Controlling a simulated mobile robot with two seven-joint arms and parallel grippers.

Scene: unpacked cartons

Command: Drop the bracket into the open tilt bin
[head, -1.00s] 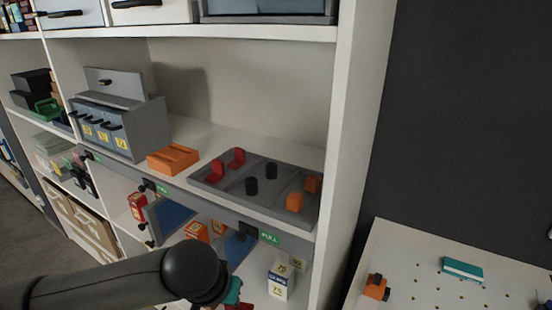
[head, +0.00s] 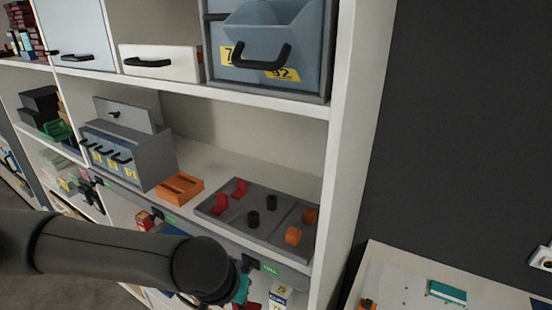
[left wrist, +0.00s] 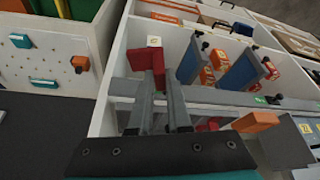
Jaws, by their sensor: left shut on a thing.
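The open tilt bin (head: 285,30) is blue-grey with a black handle and yellow labels. It leans out from the upper shelf in the head view. My left gripper is low in the head view, mostly hidden behind my dark arm, well below the bin. In the left wrist view my left gripper (left wrist: 166,92) is shut, with a red bracket (left wrist: 140,88) at its fingers, partly hidden by them. Two red L-shaped brackets (head: 239,187) stand in the grey tray. My right gripper is not in view.
The grey tray (head: 232,222) also holds black cylinders and orange blocks. The white shelf edge (head: 262,101) lies below the bin. A tall white side panel (head: 345,150) bounds the shelf at right.

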